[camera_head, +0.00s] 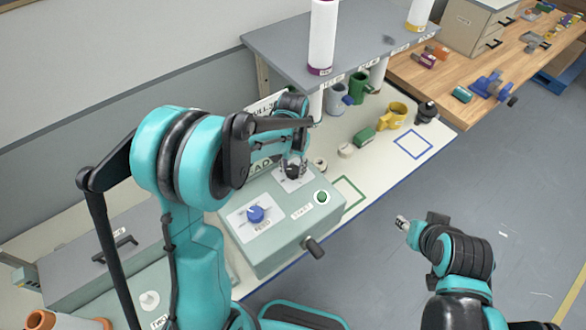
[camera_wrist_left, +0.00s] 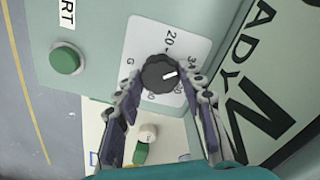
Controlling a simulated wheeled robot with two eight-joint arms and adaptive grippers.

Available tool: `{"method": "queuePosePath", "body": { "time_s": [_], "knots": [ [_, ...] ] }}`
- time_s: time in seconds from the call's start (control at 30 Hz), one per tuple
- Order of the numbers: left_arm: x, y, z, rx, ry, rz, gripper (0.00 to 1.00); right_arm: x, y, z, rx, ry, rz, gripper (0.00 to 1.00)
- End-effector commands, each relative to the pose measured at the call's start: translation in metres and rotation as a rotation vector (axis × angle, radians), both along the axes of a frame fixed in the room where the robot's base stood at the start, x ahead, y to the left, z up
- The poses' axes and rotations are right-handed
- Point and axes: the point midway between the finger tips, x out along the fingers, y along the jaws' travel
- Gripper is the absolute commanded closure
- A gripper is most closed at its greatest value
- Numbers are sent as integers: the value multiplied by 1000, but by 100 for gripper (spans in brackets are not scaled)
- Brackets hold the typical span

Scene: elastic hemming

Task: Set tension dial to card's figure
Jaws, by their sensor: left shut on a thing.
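The tension dial is a black ribbed knob (camera_wrist_left: 160,73) on a white scale plate (camera_wrist_left: 171,42) of the grey-green machine box (camera_head: 290,235). My left gripper (camera_head: 293,167) is shut on the dial, one finger on each side of it in the left wrist view. The dial's white pointer points right and slightly up there. A 20 is readable on the plate; the fingers partly cover other marks. A board (camera_head: 265,106) with large letters stands behind the box, partly hidden by my left arm; I cannot read a figure on it. My right gripper (camera_head: 402,222) is away from the box, its jaws unclear.
The box also carries a blue knob (camera_head: 256,214), a green START button (camera_head: 322,197) and a dark side handle (camera_head: 314,247). Mugs (camera_head: 358,86), a green block (camera_head: 364,136) and a yellow mug (camera_head: 392,115) stand on the bench behind. Floor right of the bench is clear.

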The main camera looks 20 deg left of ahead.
Motion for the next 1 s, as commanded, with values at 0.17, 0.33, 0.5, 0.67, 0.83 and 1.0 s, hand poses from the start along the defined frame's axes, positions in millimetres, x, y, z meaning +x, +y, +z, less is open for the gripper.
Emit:
{"method": "queuePosePath", "body": {
  "time_s": [0.17,0.33,0.5,0.67,0.83,1.0],
  "knots": [
    [0,0,-1,0,0,-97,90,0,0,-5,0,0,0,60],
    [0,0,0,0,0,-154,90,0,0,-7,0,0,0,60],
    [0,0,0,0,0,-180,90,0,0,-7,0,0,0,60],
    [0,0,0,0,0,-187,90,0,0,-7,0,0,0,60],
    [0,0,0,0,0,-186,90,0,0,-7,0,0,0,60],
    [0,0,0,0,0,-185,40,0,0,-7,0,0,0,60]
  ]
}}
